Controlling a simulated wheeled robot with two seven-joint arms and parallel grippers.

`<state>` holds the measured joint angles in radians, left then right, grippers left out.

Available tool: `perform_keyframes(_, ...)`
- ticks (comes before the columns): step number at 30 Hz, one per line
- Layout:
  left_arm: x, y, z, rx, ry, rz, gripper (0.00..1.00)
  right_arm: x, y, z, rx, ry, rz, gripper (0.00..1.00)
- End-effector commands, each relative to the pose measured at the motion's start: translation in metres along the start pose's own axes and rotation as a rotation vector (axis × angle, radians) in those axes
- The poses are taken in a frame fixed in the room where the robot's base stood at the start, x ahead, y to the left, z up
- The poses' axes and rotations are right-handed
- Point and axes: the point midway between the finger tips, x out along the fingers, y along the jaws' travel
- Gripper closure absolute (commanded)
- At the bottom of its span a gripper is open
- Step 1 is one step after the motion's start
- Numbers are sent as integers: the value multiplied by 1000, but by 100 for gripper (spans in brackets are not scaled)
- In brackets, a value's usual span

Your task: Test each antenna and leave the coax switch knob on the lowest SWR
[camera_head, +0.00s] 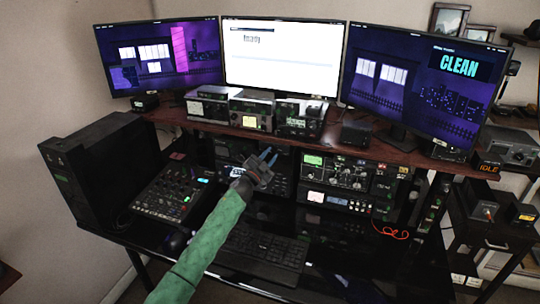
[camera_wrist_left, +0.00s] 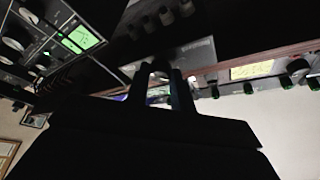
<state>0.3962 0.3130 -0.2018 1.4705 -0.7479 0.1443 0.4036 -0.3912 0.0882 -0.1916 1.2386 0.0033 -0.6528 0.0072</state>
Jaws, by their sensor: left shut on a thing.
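My left gripper (camera_head: 268,156) reaches up from the bottom of the head view to just under the wooden shelf. In the left wrist view, its two dark fingers (camera_wrist_left: 161,85) point at a grey panel (camera_wrist_left: 197,50) beside the shelf edge. The fingers are shut on a small knob there, which appears to be the coax switch knob; the fingers mostly hide it, and its pointer position cannot be read. A lit green meter display (camera_head: 313,160) shows right of the gripper; its reading is too small to tell. My right gripper is not in view.
Radios (camera_head: 250,113) stand on the shelf (camera_head: 375,152) under three monitors. The centre monitor (camera_head: 285,65) shows "Ready", the right one (camera_head: 420,85) "CLEAN". A mixer (camera_head: 172,190), keyboard (camera_head: 262,247) and stacked equipment (camera_head: 345,175) crowd the desk. A small display (camera_head: 488,168) reads "IDLE".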

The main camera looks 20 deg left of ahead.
Motion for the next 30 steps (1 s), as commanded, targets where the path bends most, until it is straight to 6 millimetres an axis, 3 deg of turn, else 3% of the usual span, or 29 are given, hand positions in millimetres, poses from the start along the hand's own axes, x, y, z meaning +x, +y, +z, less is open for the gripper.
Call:
perform_keyframes(10,0,-1,0,127,-1,54,99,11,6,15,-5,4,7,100)
perform_keyframes(25,0,0,0,147,-1,62,99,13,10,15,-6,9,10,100)
perform_keyframes(26,0,0,0,146,-1,62,75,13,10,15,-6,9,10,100)
perform_keyframes(29,0,0,0,146,-1,61,55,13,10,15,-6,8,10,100)
perform_keyframes(30,0,0,0,146,-1,61,55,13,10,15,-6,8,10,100)
